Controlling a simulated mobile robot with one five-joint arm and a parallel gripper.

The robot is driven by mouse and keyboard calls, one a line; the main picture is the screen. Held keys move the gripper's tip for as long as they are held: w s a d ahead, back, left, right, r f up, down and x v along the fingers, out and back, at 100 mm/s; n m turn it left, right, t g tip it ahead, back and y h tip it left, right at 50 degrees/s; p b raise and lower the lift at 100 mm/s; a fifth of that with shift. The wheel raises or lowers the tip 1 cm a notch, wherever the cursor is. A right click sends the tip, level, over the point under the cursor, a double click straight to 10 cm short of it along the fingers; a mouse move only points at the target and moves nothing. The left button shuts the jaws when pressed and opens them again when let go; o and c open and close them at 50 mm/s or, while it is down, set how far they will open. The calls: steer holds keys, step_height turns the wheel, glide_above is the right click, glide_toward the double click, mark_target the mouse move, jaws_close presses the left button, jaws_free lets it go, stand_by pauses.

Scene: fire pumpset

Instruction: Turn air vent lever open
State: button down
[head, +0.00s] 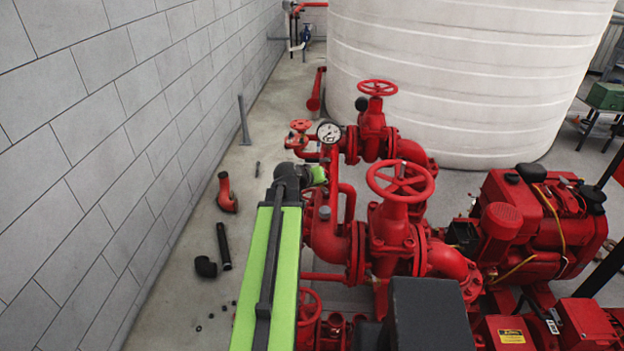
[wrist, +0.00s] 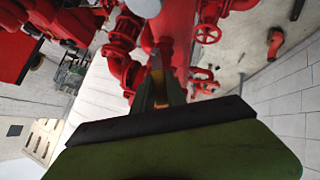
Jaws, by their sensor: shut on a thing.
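My gripper (head: 318,174) is at the end of my green arm, against the red pipework left of the large valves in the head view. In the wrist view my gripper (wrist: 160,92) is shut on a small, thin brass-coloured piece, which I take to be the air vent lever (wrist: 157,72). The lever stands against a red pipe (wrist: 172,25). In the head view the lever is hidden by my gripper. How far it is turned I cannot tell.
A pressure gauge (head: 329,132) and a red handwheel (head: 400,182) stand close to my gripper. A red engine (head: 540,220) is at the right and a white tank (head: 460,80) behind. Loose pipe pieces, including an elbow (head: 227,193), lie on the floor by the grey wall.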

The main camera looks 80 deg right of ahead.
steer(key=shift+s+r, duration=0.1)
steer(key=shift+s, duration=0.25)
steer(key=shift+w+d+t+p, duration=0.1)
steer(key=shift+t+p, duration=0.2)
steer(key=shift+p, duration=0.15)
steer(key=c, duration=1.3)
jaws_free()
steer(key=shift+c, duration=0.2)
steer(key=shift+w, duration=0.1)
